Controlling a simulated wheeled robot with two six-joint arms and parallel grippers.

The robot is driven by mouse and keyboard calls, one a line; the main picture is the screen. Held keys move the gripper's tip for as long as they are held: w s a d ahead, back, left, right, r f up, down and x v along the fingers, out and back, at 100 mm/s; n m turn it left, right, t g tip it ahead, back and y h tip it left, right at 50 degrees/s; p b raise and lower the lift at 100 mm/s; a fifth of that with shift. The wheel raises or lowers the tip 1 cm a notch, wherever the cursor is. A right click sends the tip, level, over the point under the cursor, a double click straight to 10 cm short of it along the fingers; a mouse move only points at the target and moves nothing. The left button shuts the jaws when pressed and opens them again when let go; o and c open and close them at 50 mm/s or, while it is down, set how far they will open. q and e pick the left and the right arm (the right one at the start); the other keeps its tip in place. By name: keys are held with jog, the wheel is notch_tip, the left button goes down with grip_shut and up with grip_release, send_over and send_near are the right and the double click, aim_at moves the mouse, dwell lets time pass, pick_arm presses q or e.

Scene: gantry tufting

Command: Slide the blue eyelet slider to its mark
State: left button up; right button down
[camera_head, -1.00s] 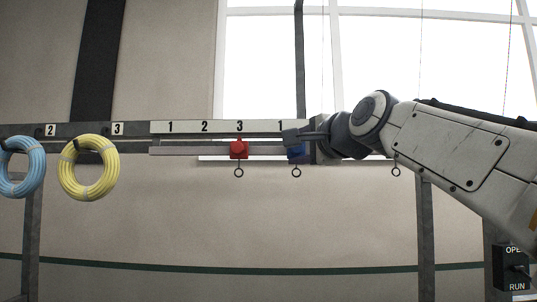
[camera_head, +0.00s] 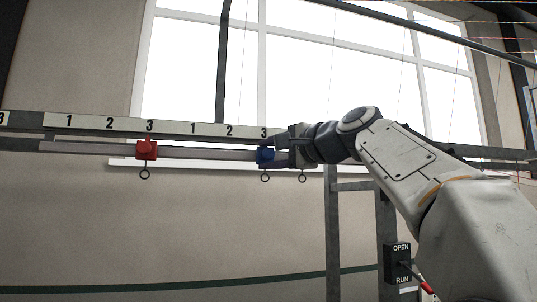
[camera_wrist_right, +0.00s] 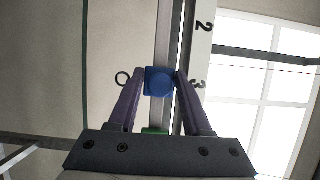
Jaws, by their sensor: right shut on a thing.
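The blue eyelet slider (camera_head: 265,155) sits on the rail (camera_head: 205,153) with its ring hanging below. It stands about under the second 3 on the white number strip (camera_head: 178,127). My right gripper (camera_head: 274,154) is shut on it from the right. In the right wrist view the blue slider (camera_wrist_right: 159,82) is between both fingertips (camera_wrist_right: 158,80), level with the printed 3. My left gripper is not in view.
A red slider (camera_head: 147,150) sits under the first 3, well left of the blue one. A green piece (camera_wrist_right: 154,131) shows on the rail behind the blue slider, close to my gripper's palm. An OPEN/RUN box (camera_head: 397,263) with a red-handled lever is at lower right.

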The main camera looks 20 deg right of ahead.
jog(key=shift+w+d, duration=0.1)
jog(key=shift+d, duration=0.05)
jog(key=c, duration=0.6)
grip_release()
jog(key=shift+d, duration=0.1)
jog(key=shift+c, duration=0.2)
jog(key=shift+d, duration=0.1)
jog(key=shift+a, duration=0.2)
jog(key=shift+s+d, duration=0.1)
jog(key=shift+s, duration=0.1)
jog(key=b+v, duration=0.4)
jog(key=v, duration=0.6)
jog(key=shift+s, duration=0.1)
